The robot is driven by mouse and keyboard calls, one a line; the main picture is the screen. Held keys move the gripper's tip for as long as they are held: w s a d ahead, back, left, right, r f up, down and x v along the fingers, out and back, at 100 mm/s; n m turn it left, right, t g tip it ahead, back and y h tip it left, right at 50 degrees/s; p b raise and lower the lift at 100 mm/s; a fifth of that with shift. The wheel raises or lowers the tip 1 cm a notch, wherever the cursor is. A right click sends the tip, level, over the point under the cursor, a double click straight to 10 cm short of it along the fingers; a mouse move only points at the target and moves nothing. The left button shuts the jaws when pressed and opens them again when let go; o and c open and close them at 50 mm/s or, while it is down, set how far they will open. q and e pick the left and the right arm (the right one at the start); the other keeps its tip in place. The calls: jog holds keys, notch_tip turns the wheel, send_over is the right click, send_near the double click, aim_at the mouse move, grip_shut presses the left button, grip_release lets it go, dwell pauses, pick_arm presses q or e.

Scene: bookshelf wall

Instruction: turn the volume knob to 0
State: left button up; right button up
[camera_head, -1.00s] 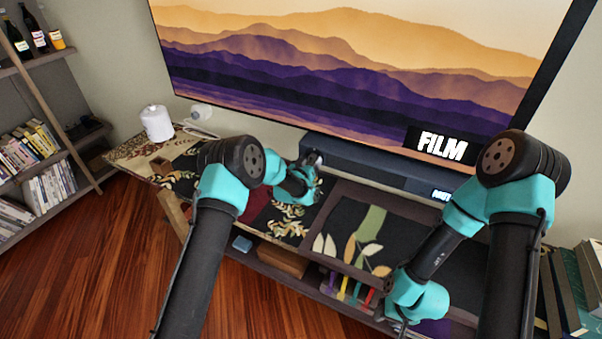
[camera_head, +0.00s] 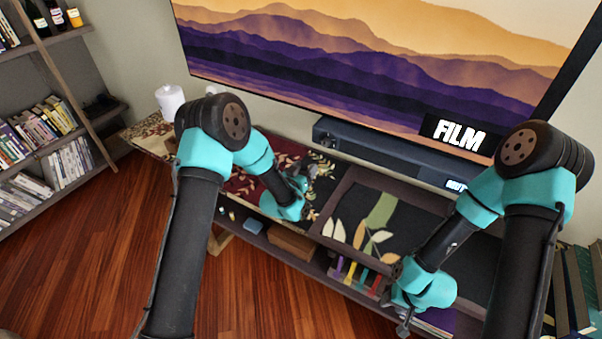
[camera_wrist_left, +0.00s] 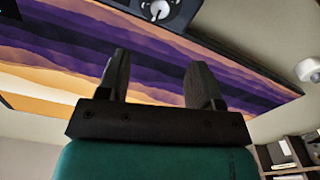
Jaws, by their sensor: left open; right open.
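The volume knob (camera_wrist_left: 160,9) is a silver round dial on a dark panel at the top edge of the left wrist view. I cannot make out the knob in the head view. A long black soundbar (camera_head: 390,153) lies under the TV. Its small display (camera_head: 456,185) shows short white text, partly covered by my right arm. My left gripper (camera_head: 306,175) is open and empty, in front of and below the soundbar's left end. Its two dark fingers (camera_wrist_left: 160,75) stand apart, clear of the knob. My right gripper (camera_head: 403,322) is low at the cabinet front, open.
A large TV (camera_head: 370,65) showing "FILM" stands behind the soundbar. The patterned cabinet (camera_head: 345,262) has an open shelf with a brown box (camera_head: 291,242). A white canister-like object (camera_head: 170,101) stands at its left end. Bookshelves (camera_head: 45,140) are at far left.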

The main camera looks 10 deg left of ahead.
pick_arm(q)
jog(key=v, duration=0.2)
jog(key=shift+s+a, duration=0.1)
jog(key=shift+s, duration=0.15)
jog(key=s+a+f+g, duration=0.1)
jog(key=f, duration=0.1)
jog(key=s+a+f+g+y, duration=0.1)
jog(key=s+f, duration=0.1)
jog(key=s+a+f+g, duration=0.1)
jog(key=s+a+f, duration=0.1)
jog(key=shift+f+n+g+y, duration=0.3)
jog(key=shift+f+n+y, duration=0.05)
jog(key=shift+n+y, duration=0.05)
jog(key=s+a+f+n+g, duration=0.1)
jog(key=s+a+f+g, duration=0.2)
jog(key=s, duration=0.6)
jog(key=s+a+f+n+g+y, duration=0.1)
jog(key=s+a+f+g, duration=0.2)
jog(key=s, duration=0.7)
jog(key=s+a+f+g, duration=0.2)
jog(key=s+f+g, duration=0.2)
jog(key=s, duration=0.6)
jog(key=shift+a+n+g, duration=0.4)
jog(key=shift+g, duration=0.7)
jog(key=shift+w+f, duration=0.1)
jog(key=shift+w, duration=0.05)
